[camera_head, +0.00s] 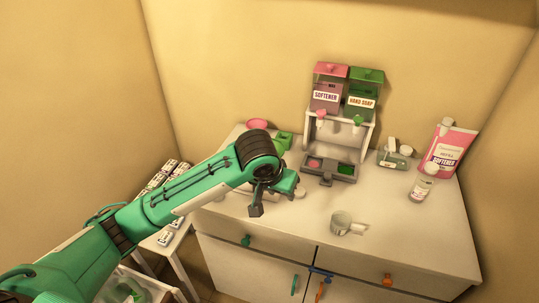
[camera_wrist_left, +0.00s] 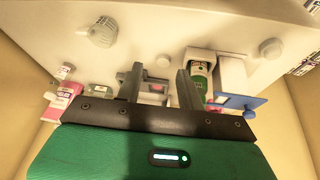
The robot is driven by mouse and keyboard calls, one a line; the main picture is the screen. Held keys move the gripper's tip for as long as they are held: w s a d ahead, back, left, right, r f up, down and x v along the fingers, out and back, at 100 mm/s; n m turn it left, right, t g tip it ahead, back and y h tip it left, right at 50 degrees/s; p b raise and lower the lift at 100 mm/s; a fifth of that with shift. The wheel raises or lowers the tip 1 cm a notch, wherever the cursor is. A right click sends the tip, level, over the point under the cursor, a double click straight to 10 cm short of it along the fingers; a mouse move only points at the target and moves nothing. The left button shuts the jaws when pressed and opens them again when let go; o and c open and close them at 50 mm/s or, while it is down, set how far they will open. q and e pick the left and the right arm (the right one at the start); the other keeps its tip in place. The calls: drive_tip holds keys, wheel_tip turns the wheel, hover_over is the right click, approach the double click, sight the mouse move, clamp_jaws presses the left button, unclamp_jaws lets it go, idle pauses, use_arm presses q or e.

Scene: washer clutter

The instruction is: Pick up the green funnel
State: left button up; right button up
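A green object (camera_head: 284,140) stands at the back left of the counter, beside a pink round piece (camera_head: 257,124). It is partly hidden by my left arm, and I cannot tell for sure that it is the green funnel. My left gripper (camera_head: 276,198) is over the left part of the counter, in front of the green object. In the left wrist view the left gripper (camera_wrist_left: 160,76) has its two dark fingers apart, with nothing seen held. A green labelled container (camera_wrist_left: 199,78) shows just beyond the right-hand finger there. No funnel is clear in that view. My right gripper is not in view.
A stand with a softener dispenser (camera_head: 327,92) and a hand soap dispenser (camera_head: 363,95) stands at the back, with a grey tray (camera_head: 328,178) before it. Bottles and a pink softener pouch (camera_head: 447,147) are at right. The front right is clear.

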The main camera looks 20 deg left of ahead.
use_arm(q)
drive_tip(key=w+a+r+n+y, duration=0.25)
drive_tip(key=w+a+r, duration=0.35)
drive_tip(key=r, duration=0.3)
drive_tip(key=shift+n, duration=0.25)
drive_tip(key=p+x, duration=0.2)
drive_tip(key=x, duration=0.6)
drive_tip(key=shift+w+d+r, duration=0.1)
drive_tip(key=shift+w+f+p, duration=0.3)
drive_tip(key=shift+f+p, duration=0.15)
drive_tip(key=shift+p, duration=0.05)
drive_tip(key=x, duration=0.1)
drive_tip(key=p+x, duration=0.1)
drive_tip(key=x, duration=0.1)
drive_tip(key=shift+w+a+f, duration=0.2)
drive_tip(key=shift+a+f, duration=0.05)
drive_tip(key=shift+w+f, duration=0.15)
drive_tip(key=shift+f, duration=0.2)
drive_tip(key=shift+c, duration=0.5)
clamp_jaws()
